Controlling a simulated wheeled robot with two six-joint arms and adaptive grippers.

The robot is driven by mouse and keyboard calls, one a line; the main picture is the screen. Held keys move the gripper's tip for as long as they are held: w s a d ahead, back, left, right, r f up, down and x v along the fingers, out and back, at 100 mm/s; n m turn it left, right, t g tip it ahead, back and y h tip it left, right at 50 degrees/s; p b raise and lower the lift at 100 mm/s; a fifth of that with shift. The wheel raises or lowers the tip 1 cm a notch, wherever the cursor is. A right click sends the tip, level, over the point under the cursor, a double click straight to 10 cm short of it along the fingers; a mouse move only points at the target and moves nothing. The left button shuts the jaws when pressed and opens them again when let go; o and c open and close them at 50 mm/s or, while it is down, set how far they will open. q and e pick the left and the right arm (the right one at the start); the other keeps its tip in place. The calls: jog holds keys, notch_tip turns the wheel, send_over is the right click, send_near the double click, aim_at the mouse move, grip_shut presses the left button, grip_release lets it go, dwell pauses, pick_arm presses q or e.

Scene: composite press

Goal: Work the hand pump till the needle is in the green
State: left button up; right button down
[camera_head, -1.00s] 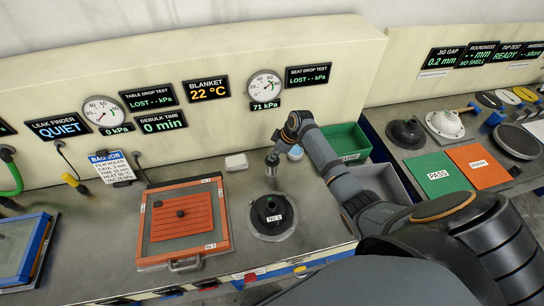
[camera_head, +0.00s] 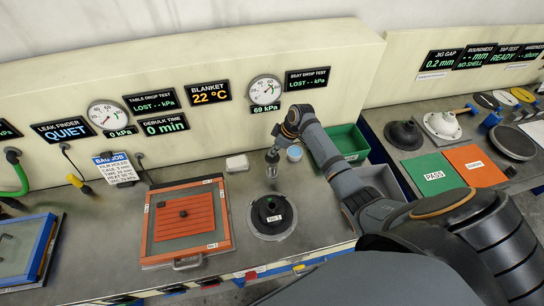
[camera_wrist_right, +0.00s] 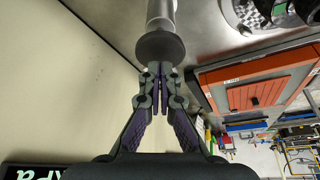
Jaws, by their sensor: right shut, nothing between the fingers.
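The hand pump (camera_head: 272,169) stands on the bench behind the black round part marked No 3 (camera_head: 271,214). It shows as a pale upright cylinder with a dark knob on top. My right gripper (camera_head: 277,143) is directly above the knob. In the right wrist view its shut, empty fingers (camera_wrist_right: 160,75) point at the dark round knob (camera_wrist_right: 160,46); whether they touch it I cannot tell. The round gauge (camera_head: 265,91) on the wall behind has a green band, and its display (camera_head: 265,108) reads 69 kPa. The needle is too small to read surely. My left gripper is out of view.
An orange panel in a frame (camera_head: 149,232) lies left of the pump. The second gauge (camera_head: 107,114) shows 0 kPa.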

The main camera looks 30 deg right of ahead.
aim_at(274, 158)
jog(key=shift+f, duration=0.15)
jog(key=shift+f+b, duration=1.45)
jog(key=shift+f, duration=0.55)
jog(key=shift+r+p, duration=1.4)
jog(key=shift+r, duration=0.7)
jog(key=shift+r, duration=2.55)
jog(key=shift+f, duration=0.1)
